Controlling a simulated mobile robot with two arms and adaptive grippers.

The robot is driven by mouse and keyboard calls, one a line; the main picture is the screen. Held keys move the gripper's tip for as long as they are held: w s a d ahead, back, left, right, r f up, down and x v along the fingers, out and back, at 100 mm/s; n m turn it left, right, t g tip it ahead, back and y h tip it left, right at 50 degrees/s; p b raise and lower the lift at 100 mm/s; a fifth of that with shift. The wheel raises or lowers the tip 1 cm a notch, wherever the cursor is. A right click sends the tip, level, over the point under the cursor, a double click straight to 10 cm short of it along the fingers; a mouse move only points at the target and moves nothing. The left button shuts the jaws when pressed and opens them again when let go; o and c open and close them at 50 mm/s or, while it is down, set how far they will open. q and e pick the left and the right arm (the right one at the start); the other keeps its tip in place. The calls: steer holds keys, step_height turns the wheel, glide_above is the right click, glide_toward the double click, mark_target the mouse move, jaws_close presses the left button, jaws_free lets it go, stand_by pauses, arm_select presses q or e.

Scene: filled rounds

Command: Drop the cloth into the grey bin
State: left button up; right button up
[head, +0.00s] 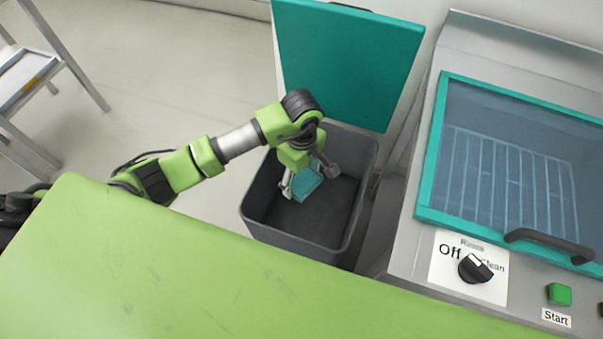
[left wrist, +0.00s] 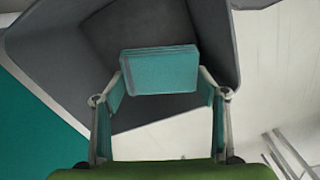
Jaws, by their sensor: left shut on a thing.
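The cloth (head: 307,183) is a folded teal piece, held by my left gripper (head: 310,180) over the opening of the grey bin (head: 294,236). The left gripper is shut on it. In the left wrist view the cloth (left wrist: 160,70) sits between the two fingertips, with the dark inside of the grey bin (left wrist: 55,45) beyond it. The bin's teal lid (head: 345,60) stands open behind it. The bin floor that shows looks bare; part is hidden by the gripper. My right gripper is not in view.
A machine with a teal-framed window (head: 510,170), a knob (head: 475,268) and a green start button (head: 559,294) stands right of the bin. A green surface (head: 200,270) fills the front. A metal rack (head: 30,75) stands far left. The floor left of the bin is clear.

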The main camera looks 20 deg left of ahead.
arm_select(q)
steer(key=shift+f, duration=0.2)
steer(key=o, duration=1.2)
steer(key=shift+c, duration=0.2)
step_height(320, 180, up, 12)
